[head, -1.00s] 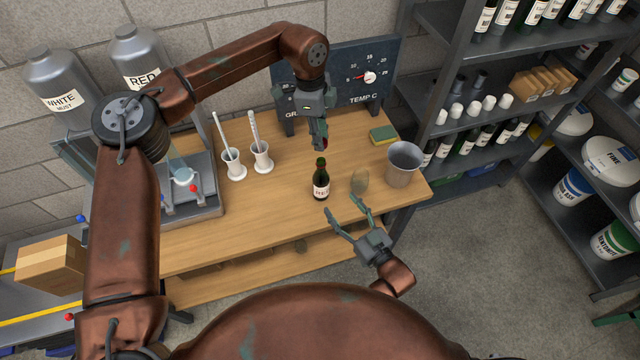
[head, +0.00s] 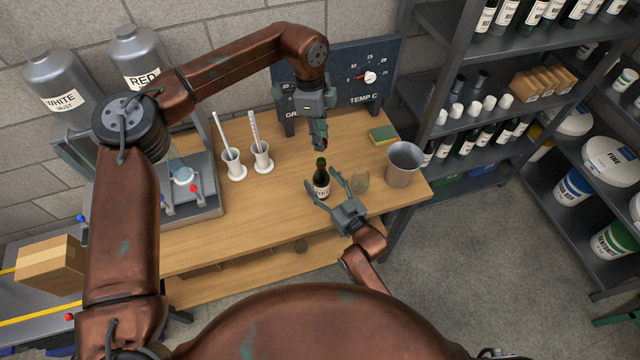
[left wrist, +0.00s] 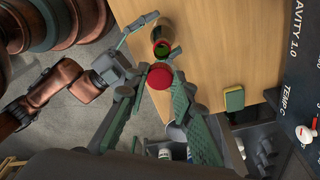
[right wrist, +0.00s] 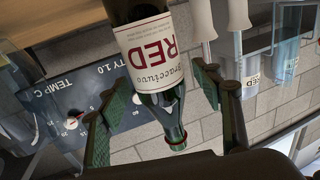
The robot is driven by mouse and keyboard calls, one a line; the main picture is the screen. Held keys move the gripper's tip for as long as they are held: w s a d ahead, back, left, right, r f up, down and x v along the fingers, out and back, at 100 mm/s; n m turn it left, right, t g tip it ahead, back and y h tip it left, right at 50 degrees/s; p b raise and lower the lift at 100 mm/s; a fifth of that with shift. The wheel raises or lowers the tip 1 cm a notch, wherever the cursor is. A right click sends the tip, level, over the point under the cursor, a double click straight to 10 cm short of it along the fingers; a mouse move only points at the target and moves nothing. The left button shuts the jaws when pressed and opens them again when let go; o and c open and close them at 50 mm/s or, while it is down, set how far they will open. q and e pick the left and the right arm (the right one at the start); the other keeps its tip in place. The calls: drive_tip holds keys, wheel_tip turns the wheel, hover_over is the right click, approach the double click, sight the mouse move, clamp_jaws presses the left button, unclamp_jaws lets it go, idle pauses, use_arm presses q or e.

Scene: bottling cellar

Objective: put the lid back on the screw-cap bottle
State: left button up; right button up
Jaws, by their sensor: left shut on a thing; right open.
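The screw-cap bottle (head: 321,180) is dark green with a white label reading RED and stands upright on the wooden table. My left gripper (head: 321,143) is above and behind it, shut on the red lid (left wrist: 160,76), which shows clearly in the left wrist view. The open bottle mouth (left wrist: 162,48) shows beside the lid there, apart from it. My right gripper (head: 325,184) is open, with its fingers on either side of the bottle. In the right wrist view the bottle (right wrist: 152,60) appears upside down between the spread fingers; I cannot tell whether they touch it.
A green and yellow sponge (head: 383,134) lies behind. Two white cylinders (head: 262,158) stand left. The table between them and the bottle is clear.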

drive_tip(key=shift+w+a, duration=0.1)
drive_tip(key=shift+w, duration=0.1)
drive_tip(key=shift+c, duration=0.5)
clamp_jaws()
